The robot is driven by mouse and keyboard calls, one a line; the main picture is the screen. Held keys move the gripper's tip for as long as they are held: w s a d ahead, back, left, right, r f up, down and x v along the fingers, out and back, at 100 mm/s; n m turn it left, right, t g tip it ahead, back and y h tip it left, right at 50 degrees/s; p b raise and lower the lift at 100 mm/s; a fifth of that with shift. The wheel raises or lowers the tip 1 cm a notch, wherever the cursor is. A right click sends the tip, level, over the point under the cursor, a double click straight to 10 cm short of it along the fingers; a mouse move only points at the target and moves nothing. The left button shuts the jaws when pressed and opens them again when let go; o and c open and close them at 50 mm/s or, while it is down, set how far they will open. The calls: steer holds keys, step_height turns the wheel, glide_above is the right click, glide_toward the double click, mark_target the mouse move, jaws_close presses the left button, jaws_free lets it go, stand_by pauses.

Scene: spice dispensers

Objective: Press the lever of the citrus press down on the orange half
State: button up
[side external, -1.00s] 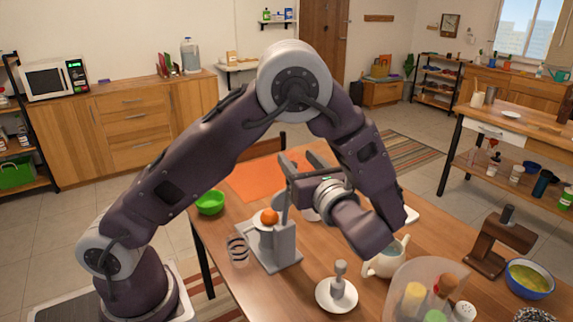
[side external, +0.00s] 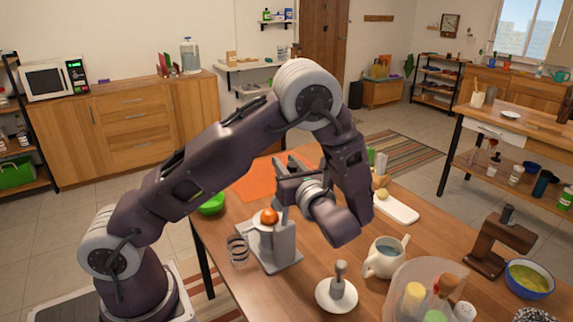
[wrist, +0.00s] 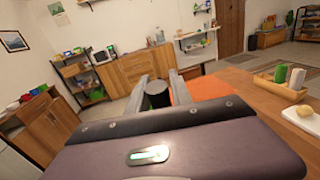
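The grey citrus press (side external: 284,250) stands on the table near its left edge, in the side view. The orange half (side external: 269,216) sits on its upper part. The press's lever is mostly hidden behind my gripper. My gripper (side external: 288,164) is just above and behind the orange, its fingers pointing away from the side camera. In the wrist view, my gripper (wrist: 159,80) has its two fingers apart. A dark round end (wrist: 158,93), perhaps the lever's, shows between them. I cannot tell whether the fingers touch it.
A white saucer with a grey knobbed tool (side external: 337,292) and a white mug (side external: 386,258) stand right of the press. A cutting board (side external: 399,208) lies further right.

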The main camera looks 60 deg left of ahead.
jaws_close()
stand_by(1.1)
